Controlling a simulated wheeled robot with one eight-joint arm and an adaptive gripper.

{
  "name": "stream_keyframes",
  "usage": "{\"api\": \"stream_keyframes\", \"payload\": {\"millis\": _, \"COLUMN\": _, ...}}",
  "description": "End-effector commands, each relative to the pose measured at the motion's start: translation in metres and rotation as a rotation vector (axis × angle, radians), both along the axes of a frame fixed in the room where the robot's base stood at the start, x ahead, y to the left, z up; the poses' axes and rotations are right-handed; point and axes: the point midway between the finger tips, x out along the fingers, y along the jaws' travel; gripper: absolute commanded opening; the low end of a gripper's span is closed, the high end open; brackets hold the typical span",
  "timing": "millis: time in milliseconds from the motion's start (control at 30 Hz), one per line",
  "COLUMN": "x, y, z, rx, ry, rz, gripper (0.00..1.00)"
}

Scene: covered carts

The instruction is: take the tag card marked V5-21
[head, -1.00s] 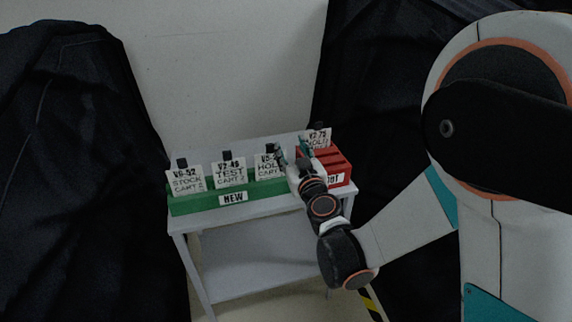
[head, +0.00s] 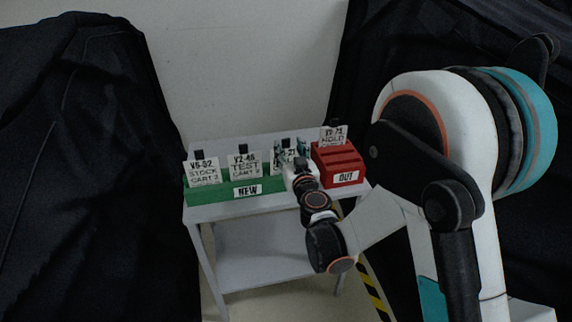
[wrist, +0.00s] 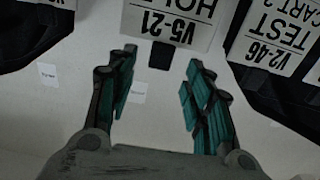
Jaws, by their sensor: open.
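The tag card V5-21 (wrist: 172,22) is white with black print and reads upside down at the top of the wrist view. Its black tab (wrist: 160,56) points toward my gripper (wrist: 162,64). The green-padded fingers are apart, one on each side of the tab in the picture, and I see no contact. In the head view, the card (head: 291,152) is the rightmost in the green rack (head: 215,194) marked NEW. My gripper (head: 292,160) partly covers it there.
Card V2-46 (head: 243,163) and a STOCK card (head: 203,172) stand left in the green rack. A red rack (head: 337,162) marked OUT, holding another card (head: 333,136), is close on the right. Both racks sit on a grey cart (head: 265,215). Dark covers flank it.

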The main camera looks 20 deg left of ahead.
Motion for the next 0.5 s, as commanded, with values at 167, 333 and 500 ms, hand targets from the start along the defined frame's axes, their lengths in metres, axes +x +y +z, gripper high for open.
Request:
{"api": "stream_keyframes", "payload": {"millis": 167, "x": 0.023, "y": 0.014, "z": -0.002, "rx": -0.001, "ry": -0.001, "rz": 0.000, "gripper": 0.47}}
{"api": "stream_keyframes", "payload": {"millis": 333, "x": 0.039, "y": 0.024, "z": -0.001, "rx": -0.001, "ry": -0.001, "rz": 0.000, "gripper": 0.47}}
{"api": "stream_keyframes", "payload": {"millis": 500, "x": 0.043, "y": 0.026, "z": 0.000, "rx": -0.001, "ry": -0.001, "rz": 0.000, "gripper": 0.47}}
